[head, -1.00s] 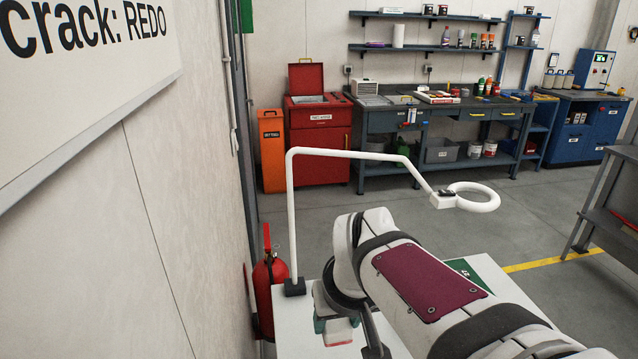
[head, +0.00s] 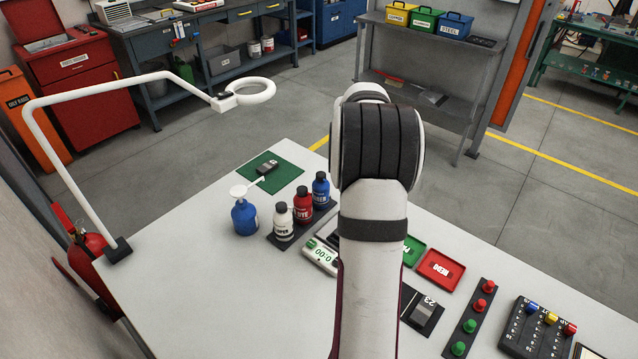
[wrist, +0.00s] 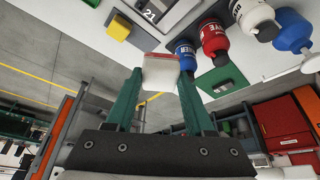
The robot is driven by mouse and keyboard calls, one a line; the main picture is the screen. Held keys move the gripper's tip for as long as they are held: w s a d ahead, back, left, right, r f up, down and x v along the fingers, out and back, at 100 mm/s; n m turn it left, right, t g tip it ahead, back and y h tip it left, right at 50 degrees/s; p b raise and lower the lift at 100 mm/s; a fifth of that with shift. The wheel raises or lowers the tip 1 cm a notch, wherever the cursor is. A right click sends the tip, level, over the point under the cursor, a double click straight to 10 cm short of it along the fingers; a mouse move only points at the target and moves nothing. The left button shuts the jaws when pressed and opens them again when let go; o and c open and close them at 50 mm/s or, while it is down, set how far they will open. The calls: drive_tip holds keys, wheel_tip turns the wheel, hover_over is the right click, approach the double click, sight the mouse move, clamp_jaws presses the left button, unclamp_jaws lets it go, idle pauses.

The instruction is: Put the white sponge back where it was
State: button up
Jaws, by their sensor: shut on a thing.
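In the head view my arm hides both gripper and sponge.
Several bottles, including a red one (head: 303,206) and a pump bottle (head: 244,216), stand left of my arm. Behind them lies a green mat (head: 285,173) with a dark block. Red tray (head: 441,269), button strip (head: 468,320) and switch box (head: 537,328) are at right. The table's left front is clear.

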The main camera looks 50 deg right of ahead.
drive_tip(key=s+d+f+m+g, duration=0.1)
drive_tip(key=s+d+f+m, duration=0.3)
drive_tip(key=s+d, duration=0.5)
drive_tip(key=shift+n+h, duration=0.3)
drive_tip(key=shift+n, duration=0.3)
drive_tip(key=w+f, duration=0.2)
drive_tip(key=w, duration=0.1)
drive_tip(key=w+f, duration=0.3)
drive_tip(key=w, duration=0.1)
drive_tip(key=w+f, duration=0.2)
drive_tip(key=w, duration=0.1)
drive_tip(key=shift+w+d+f, duration=0.1)
drive_tip(key=shift+w+f, duration=0.25)
drive_tip(key=shift+f, duration=0.05)
drive_tip(key=shift+w+f, duration=0.1)
drive_tip(key=shift+f, duration=2.1)
drive_tip(key=o, duration=1.2)
drive_tip(key=shift+r, duration=0.1)
